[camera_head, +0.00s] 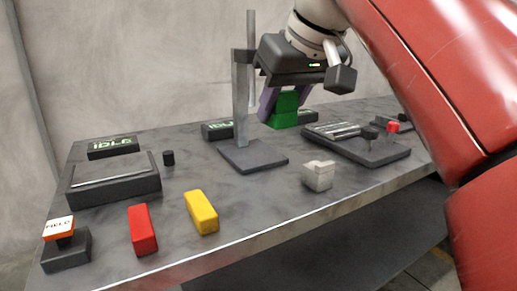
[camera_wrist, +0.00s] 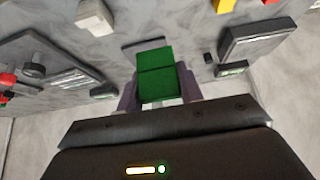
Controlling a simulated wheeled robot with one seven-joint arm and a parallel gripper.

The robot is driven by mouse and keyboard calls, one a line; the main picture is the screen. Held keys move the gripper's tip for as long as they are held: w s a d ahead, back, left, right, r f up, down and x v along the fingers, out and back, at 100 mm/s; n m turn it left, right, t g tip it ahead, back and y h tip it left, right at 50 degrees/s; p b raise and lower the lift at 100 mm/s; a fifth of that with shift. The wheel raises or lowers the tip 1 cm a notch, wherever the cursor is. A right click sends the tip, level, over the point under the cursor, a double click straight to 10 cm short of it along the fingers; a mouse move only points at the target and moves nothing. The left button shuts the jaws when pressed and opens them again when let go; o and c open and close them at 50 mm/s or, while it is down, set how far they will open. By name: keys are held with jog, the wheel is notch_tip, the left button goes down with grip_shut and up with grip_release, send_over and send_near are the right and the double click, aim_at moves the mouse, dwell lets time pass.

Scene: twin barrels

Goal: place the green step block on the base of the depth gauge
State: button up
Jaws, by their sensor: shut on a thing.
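The green step block (camera_head: 282,118) is between the purple fingers of my gripper (camera_head: 284,106), which is shut on it. The block also shows in the wrist view (camera_wrist: 157,78), with a finger on either side. The depth gauge has an upright grey post (camera_head: 241,95) and a flat dark base (camera_head: 254,156) on the table. In the head view the block is behind and to the right of the post, apart from the base. The bare base shows just beyond the block in the wrist view (camera_wrist: 143,47). I cannot tell whether the block touches the table.
A white block (camera_head: 318,175), yellow block (camera_head: 202,212) and red block (camera_head: 142,229) stand along the front of the table (camera_head: 270,205). A dark tray (camera_head: 115,185) is at left, a slotted fixture (camera_head: 360,148) at right. The post stands close to my gripper.

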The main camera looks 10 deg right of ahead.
jog(key=f+b, duration=0.1)
jog(key=f, duration=0.1)
jog(key=f+b, duration=0.1)
jog(key=f, duration=0.2)
jog(key=f+b, duration=0.1)
jog(key=f, duration=0.2)
jog(key=shift+s+d+f, duration=0.1)
jog(key=shift+s+d, duration=0.15)
jog(key=shift+w+f, duration=0.1)
jog(key=shift+f, duration=0.25)
jog(key=w, duration=0.6)
jog(key=w+p, duration=0.1)
jog(key=w, duration=0.4)
jog(key=w+a+p, duration=0.1)
jog(key=w, duration=0.5)
jog(key=shift+w, duration=0.3)
jog(key=shift+w+f, duration=0.1)
jog(key=shift+f, duration=0.15)
jog(key=shift+f+b, duration=0.55)
jog(key=shift+f, duration=1)
jog(key=shift+f, duration=0.2)
jog(key=o, duration=1.3)
jog(key=shift+c, duration=0.2)
